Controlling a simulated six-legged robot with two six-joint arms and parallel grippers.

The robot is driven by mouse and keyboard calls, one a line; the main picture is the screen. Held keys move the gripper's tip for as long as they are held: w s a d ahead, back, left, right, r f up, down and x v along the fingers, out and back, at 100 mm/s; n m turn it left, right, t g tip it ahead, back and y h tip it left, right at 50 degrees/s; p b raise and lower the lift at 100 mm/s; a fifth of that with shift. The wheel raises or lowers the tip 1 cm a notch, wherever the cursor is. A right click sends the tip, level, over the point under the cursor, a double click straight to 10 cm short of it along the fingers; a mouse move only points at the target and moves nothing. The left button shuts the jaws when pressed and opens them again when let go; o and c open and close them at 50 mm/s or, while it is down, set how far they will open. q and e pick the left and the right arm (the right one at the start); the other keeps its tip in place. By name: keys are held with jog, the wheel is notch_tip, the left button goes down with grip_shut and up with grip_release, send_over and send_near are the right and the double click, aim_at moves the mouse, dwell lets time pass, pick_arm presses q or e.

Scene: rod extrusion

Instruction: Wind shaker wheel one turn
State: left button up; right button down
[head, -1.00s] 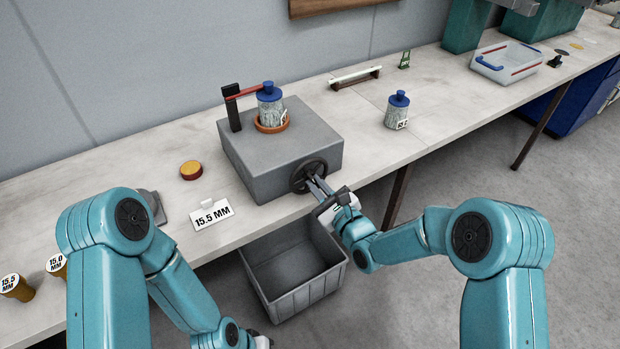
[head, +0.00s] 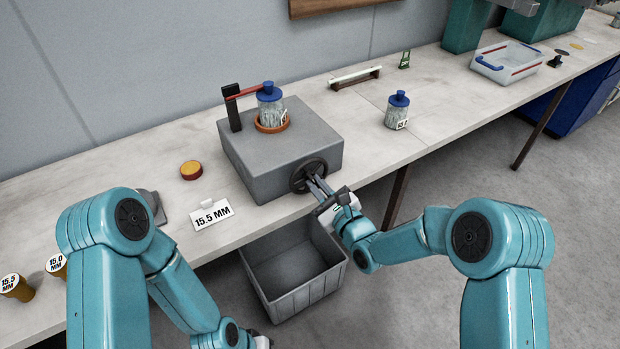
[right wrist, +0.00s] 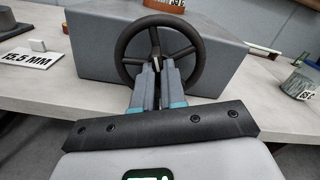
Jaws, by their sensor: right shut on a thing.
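The shaker is a grey box (head: 265,150) on the bench. Its dark spoked wheel (head: 307,174) is on the front face, near the right end. The wheel (right wrist: 124,50) fills the upper middle of the right wrist view. A clear jar with a blue lid (head: 270,108) stands in an orange ring (head: 272,126) on top of the box, under a red arm from a black post. My right gripper (head: 316,184) is shut on the wheel at its lower part; the fingers (right wrist: 157,66) hide the exact grip spot. My left gripper is mostly hidden at the bottom edge of the head view.
A grey bin (head: 295,278) stands on the floor below the wheel. A 15.5 MM card (head: 212,214) and a yellow-topped disc (head: 191,170) lie left of the box. Another blue-lidded jar (head: 397,110) stands to the right, with bare bench around it.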

jog(key=shift+m, duration=1)
jog(key=shift+f+b, duration=0.1)
jog(key=shift+b, duration=0.2)
jog(key=c, duration=1.1)
grip_release()
jog(key=shift+m, duration=0.3)
jog(key=b+v, duration=0.1)
jog(key=v, duration=1.5)
jog(key=shift+s+d+b, duration=0.15)
jog(key=shift+s+b, duration=0.05)
jog(key=shift+b, duration=0.1)
